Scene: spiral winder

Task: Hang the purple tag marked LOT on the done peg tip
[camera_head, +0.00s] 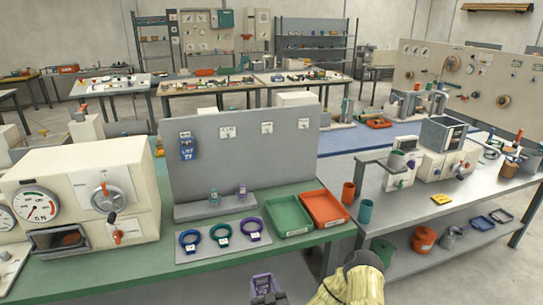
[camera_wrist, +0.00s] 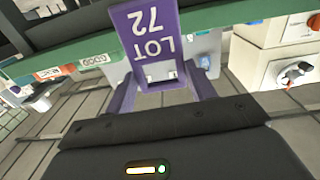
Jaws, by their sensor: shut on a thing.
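The purple tag (camera_wrist: 150,35) marked LOT 72 is between the fingers of my gripper (camera_wrist: 162,78) in the wrist view, its lettering upside down there. In the head view, the purple tag (camera_head: 263,284) shows small at the bottom edge, in front of the green bench and well below the grey panel. My gripper is shut on it. The upright grey panel (camera_head: 245,160) carries several small white labels (camera_head: 267,127) along its top. The pegs and label words are too small to read, so I cannot tell which is the done peg.
A blue tag (camera_head: 186,148) hangs at the panel's left. Two small stands with tags (camera_head: 241,190) sit on the ledge below. Blue, teal and purple rings lie on a grey mat (camera_head: 222,257). Green (camera_head: 288,214) and orange (camera_head: 325,207) trays are right. A dial machine (camera_head: 85,190) stands left.

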